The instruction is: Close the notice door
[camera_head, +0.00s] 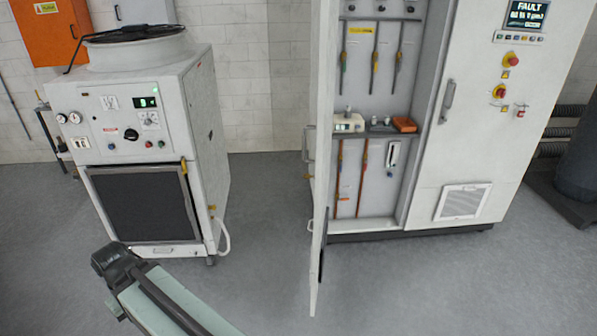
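A tall white cabinet (470,150) stands at the right. Its left door (321,130) is swung wide open toward me and shows nearly edge-on. I take this to be the notice door, but no notice on it is visible from here. A pale handle (308,143) sticks out from the door's left side. The door's lower front corner reaches out over the grey floor. The cabinet's right door is shut. My arm shows at the bottom left, apart from the door, but my gripper is not in view.
Inside the open cabinet are hanging tools, a small meter (348,124) and an orange box (404,124). A white chiller unit (140,130) with a dark grille stands at the left. Bare grey floor (265,210) lies between the chiller and the door.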

